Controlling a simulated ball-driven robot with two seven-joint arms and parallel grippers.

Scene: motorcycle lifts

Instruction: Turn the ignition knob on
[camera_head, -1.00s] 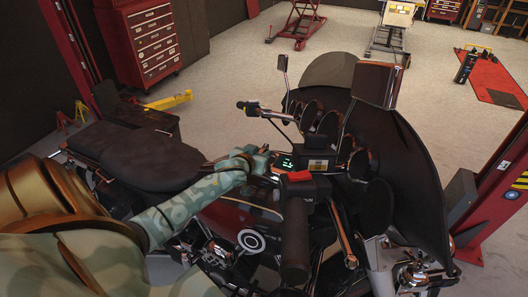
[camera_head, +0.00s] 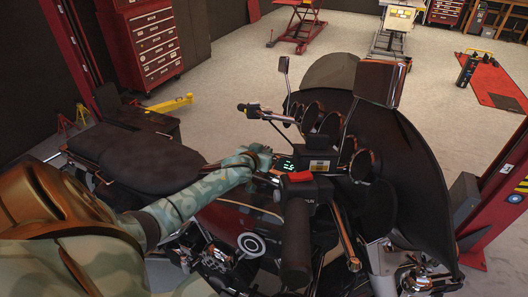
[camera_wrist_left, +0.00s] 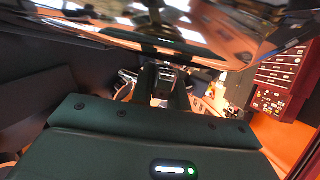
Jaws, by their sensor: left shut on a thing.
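A dark motorcycle fills the middle of the head view, with its handlebar, gauges and black fairing (camera_head: 415,180). My left arm reaches in from the left over the tank, and its camouflage-patterned gripper (camera_head: 262,157) is at the middle of the handlebar, beside a small lit green display (camera_head: 286,164). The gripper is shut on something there. The ignition knob itself is hidden at the fingers, so its angle cannot be read. The left wrist view shows the dark gripper body (camera_wrist_left: 140,145) and a blurred shiny surface above it. My right gripper is not in view.
The near black handgrip (camera_head: 296,245) and a red switch (camera_head: 299,176) are close to my left gripper's right. Mirrors (camera_head: 380,83) rise beyond the handlebar. The black seat (camera_head: 150,160) lies left. A red post (camera_head: 490,205) stands right. Open floor (camera_head: 225,70) lies behind.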

